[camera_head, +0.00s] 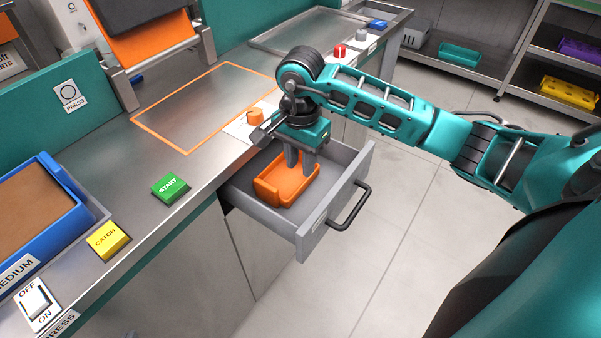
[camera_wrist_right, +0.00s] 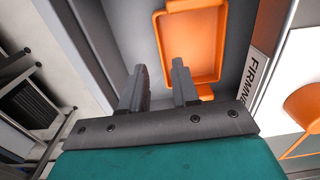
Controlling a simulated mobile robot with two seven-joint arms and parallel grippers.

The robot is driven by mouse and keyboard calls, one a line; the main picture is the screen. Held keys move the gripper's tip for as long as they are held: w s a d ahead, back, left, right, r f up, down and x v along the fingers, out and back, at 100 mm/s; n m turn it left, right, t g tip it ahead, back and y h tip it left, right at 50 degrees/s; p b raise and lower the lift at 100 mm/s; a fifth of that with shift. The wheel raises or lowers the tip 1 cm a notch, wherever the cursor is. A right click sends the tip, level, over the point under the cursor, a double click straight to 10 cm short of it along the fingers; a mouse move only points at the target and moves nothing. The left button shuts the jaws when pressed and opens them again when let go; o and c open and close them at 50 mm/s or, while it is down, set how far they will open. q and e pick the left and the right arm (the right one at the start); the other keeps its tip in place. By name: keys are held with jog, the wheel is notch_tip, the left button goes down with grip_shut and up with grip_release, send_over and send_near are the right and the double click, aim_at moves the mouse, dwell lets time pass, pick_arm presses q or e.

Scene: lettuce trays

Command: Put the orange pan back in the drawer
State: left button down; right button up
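The orange pan (camera_head: 283,190) lies inside the open grey drawer (camera_head: 311,237), and it also shows in the right wrist view (camera_wrist_right: 192,46). My right gripper (camera_head: 301,163) points down over the pan's far side. In the right wrist view its two fingers (camera_wrist_right: 160,82) are apart with nothing clasped between them. One finger overlaps the pan's inside and the other is beside its wall, over the drawer floor. Whether they touch the pan cannot be told. My left gripper is not in view.
The drawer's black handle (camera_head: 350,207) faces the open floor. The steel counter above holds an orange knob (camera_head: 255,117), a green START button (camera_head: 170,188), a yellow CATCH button (camera_head: 106,240) and a blue tray (camera_head: 69,185). Shelves with coloured trays stand at the back right.

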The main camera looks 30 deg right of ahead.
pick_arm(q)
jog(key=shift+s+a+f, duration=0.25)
pick_arm(e)
notch_tip(320, 180, up, 5)
jog(key=shift+r, duration=0.2)
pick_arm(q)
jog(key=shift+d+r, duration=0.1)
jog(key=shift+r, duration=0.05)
